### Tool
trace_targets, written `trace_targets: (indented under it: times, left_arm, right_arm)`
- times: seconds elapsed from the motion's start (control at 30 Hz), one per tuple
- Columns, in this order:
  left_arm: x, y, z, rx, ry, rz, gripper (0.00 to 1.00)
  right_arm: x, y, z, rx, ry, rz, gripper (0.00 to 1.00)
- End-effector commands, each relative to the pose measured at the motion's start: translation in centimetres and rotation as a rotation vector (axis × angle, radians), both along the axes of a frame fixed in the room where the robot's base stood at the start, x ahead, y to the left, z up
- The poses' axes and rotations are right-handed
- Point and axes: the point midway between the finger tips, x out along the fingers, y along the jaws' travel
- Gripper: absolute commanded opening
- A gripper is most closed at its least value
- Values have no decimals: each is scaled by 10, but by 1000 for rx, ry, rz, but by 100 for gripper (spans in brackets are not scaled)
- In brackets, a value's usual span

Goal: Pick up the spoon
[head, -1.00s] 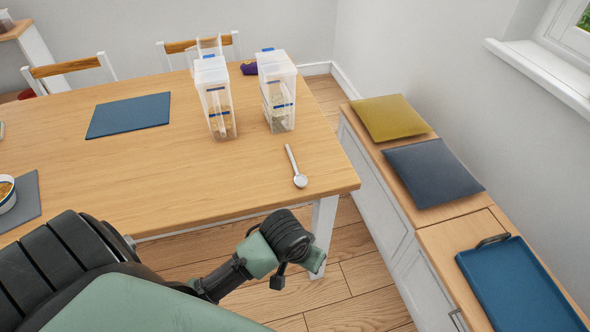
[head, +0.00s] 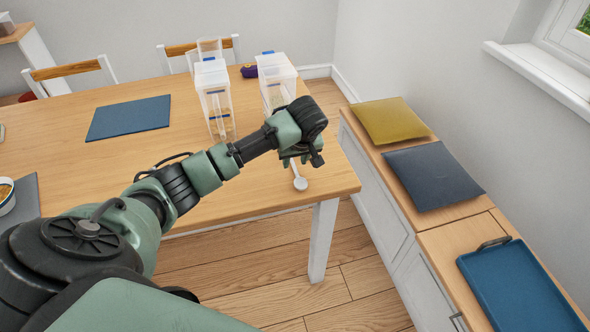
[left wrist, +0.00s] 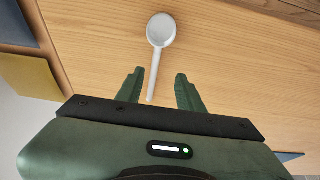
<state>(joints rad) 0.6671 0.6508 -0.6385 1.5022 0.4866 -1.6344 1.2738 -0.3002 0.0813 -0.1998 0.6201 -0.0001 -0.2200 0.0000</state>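The spoon (head: 300,183) lies on the wooden table (head: 240,195) near its right front corner. In the head view its bowl shows and my left gripper hides most of its handle. In the left wrist view the whole light grey spoon (left wrist: 157,45) shows, its handle end lying between the two finger tips in the picture. My left gripper (left wrist: 158,75) is open and empty above the handle; it also shows over the table in the head view (head: 303,158). I cannot tell the exact height gap. My right gripper is not in view.
Two clear containers (head: 214,95) (head: 276,72) stand behind the gripper. A blue placemat (head: 128,117) lies farther left, and a bowl (head: 6,195) sits at the left edge. A bench with cushions (head: 432,172) and a blue tray (head: 520,285) runs along the right.

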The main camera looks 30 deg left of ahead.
Motion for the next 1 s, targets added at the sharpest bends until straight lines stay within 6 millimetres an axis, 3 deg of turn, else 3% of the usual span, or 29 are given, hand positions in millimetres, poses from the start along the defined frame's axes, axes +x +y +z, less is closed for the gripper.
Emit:
trace_targets:
  times: [0.33,0.63,0.67,0.8,1.0]
  left_arm:
    - [17,8,-44,1,1,-1,37]
    - [19,10,-50,1,-1,-4,37]
    - [19,10,-50,1,-1,-4,34]
    - [19,10,-50,1,-1,-4,0]
    - [19,10,-49,1,-2,-4,0]
  right_arm:
    - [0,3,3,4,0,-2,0]
    - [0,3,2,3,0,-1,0]
    - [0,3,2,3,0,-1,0]
    - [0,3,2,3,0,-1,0]
    - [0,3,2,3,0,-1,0]
